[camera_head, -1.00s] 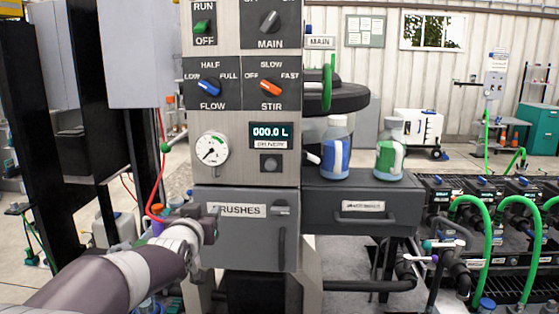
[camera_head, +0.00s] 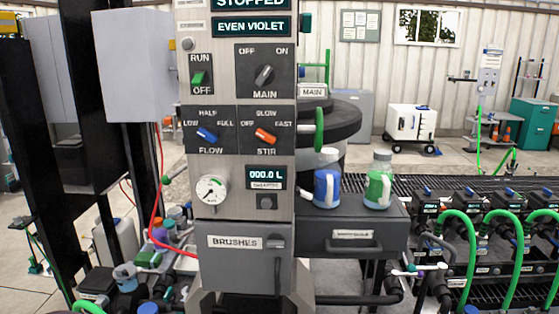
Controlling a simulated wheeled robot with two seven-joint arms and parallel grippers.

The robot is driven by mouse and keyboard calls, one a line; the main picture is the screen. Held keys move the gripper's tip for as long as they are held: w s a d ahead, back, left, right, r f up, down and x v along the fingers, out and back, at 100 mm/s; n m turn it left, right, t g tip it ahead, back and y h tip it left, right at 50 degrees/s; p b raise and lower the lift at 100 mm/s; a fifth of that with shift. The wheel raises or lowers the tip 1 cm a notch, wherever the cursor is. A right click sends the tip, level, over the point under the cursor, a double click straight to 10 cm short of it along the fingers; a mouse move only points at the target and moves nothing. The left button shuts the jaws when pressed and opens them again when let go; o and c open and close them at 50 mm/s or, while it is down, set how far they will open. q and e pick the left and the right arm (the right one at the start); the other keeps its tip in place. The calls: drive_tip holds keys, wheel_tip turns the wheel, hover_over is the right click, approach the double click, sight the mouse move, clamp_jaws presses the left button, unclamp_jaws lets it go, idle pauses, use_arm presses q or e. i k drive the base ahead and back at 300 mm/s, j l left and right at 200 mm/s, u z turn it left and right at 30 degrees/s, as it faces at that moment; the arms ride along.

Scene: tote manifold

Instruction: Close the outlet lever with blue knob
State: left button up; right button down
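Neither of my grippers is in view. No lever can be clearly told as the outlet lever with the blue knob. A small light-coloured lever (camera_head: 418,268) with coloured ends sits on dark piping right of the drawer; its end colours are too small to be sure of. Several dark valve blocks with small blue tops line the manifold at the right, one of them here (camera_head: 472,192). The panel has a blue FLOW knob (camera_head: 207,135) and an orange STIR knob (camera_head: 265,136). The display (camera_head: 266,174) reads 000.0 L, and a sign above reads STOPPED.
The control column with its BRUSHES box (camera_head: 236,255) stands in the middle. A drawer unit (camera_head: 352,236) beside it bears a blue-labelled bottle (camera_head: 326,189) and a green-labelled one (camera_head: 379,189). Green hoses (camera_head: 471,255) arch at the right. Bottles and a red hose crowd the lower left.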

sight(187, 205)
drive_tip(key=j+u, duration=0.2)
drive_tip(key=j, duration=0.25)
drive_tip(key=i+j+u, duration=0.25)
drive_tip(key=j, duration=0.15)
drive_tip(key=i+j+u, duration=0.2)
drive_tip(key=j+u, duration=0.25)
drive_tip(key=i+j+u, duration=0.3)
drive_tip(key=u, duration=0.2)
drive_tip(key=i+j+u, duration=0.85)
drive_tip(key=i, duration=0.15)
drive_tip(key=i+u, duration=0.45)
drive_tip(key=i+l+z, duration=0.1)
drive_tip(key=i+z, duration=0.2)
drive_tip(key=z, duration=0.15)
drive_tip(key=i+z, duration=0.25)
drive_tip(key=z, duration=0.2)
drive_tip(key=i+j+z, duration=0.1)
drive_tip(key=i+z, duration=0.2)
drive_tip(key=z, duration=0.15)
drive_tip(key=i+j+z, duration=0.2)
drive_tip(key=z, duration=0.25)
drive_tip(key=i+l+z, duration=0.3)
drive_tip(key=z, duration=0.15)
drive_tip(key=i+l+z, duration=0.1)
drive_tip(key=i+z, duration=0.75)
drive_tip(key=i+j+z, duration=0.15)
drive_tip(key=i+z, duration=0.3)
